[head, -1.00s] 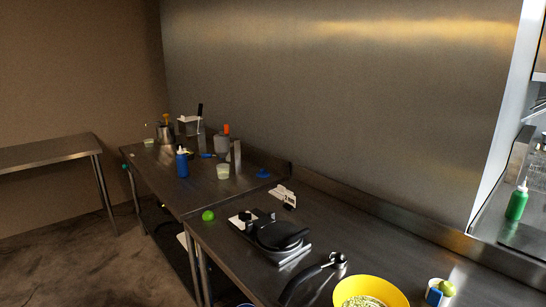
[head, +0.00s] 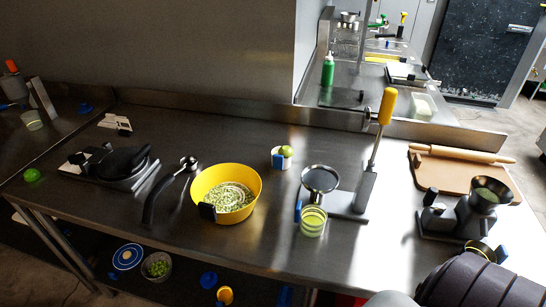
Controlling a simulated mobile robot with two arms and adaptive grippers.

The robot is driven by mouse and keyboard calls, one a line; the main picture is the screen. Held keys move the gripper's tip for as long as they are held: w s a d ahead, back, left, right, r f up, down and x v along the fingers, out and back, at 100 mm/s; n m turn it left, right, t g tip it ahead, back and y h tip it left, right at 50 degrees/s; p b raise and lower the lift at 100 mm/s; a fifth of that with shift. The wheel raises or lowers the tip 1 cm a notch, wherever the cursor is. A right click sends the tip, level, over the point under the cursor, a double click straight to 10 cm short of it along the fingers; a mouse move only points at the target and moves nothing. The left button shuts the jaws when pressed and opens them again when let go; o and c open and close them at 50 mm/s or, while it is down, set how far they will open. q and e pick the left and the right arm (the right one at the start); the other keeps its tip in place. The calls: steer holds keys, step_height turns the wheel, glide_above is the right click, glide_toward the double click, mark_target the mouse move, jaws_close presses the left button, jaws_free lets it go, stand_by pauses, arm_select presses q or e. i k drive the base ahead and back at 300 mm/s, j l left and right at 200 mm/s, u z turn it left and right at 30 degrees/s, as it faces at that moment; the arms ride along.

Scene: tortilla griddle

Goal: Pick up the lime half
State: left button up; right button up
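A small green lime piece (head: 286,151) sits at the top of a small white and blue cup (head: 278,162), behind and right of the yellow bowl. A round bright green thing (head: 32,175) lies at the left end of the counter. Both are too small to tell whether either is a cut half. A dark rounded arm part of mine shows at the bottom right. Neither of my grippers can be made out, and nothing is seen held.
The steel counter (head: 250,250) carries a black press (head: 118,162), a yellow bowl (head: 232,217) of green shreds, a lever press with yellow handle (head: 387,106), and a brown board (head: 450,172) with rolling pin (head: 465,153). Bare counter lies around the cup.

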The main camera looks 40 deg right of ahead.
mark_target(287, 151)
steer(key=l+z, duration=0.1)
steer(key=z, duration=0.3)
steer(key=i+z, duration=0.1)
steer(key=z, duration=0.25)
steer(key=l+z, duration=0.1)
steer(key=z, duration=0.3)
steer(key=i+j, duration=0.1)
steer(key=j, duration=0.25)
steer(key=z, duration=0.05)
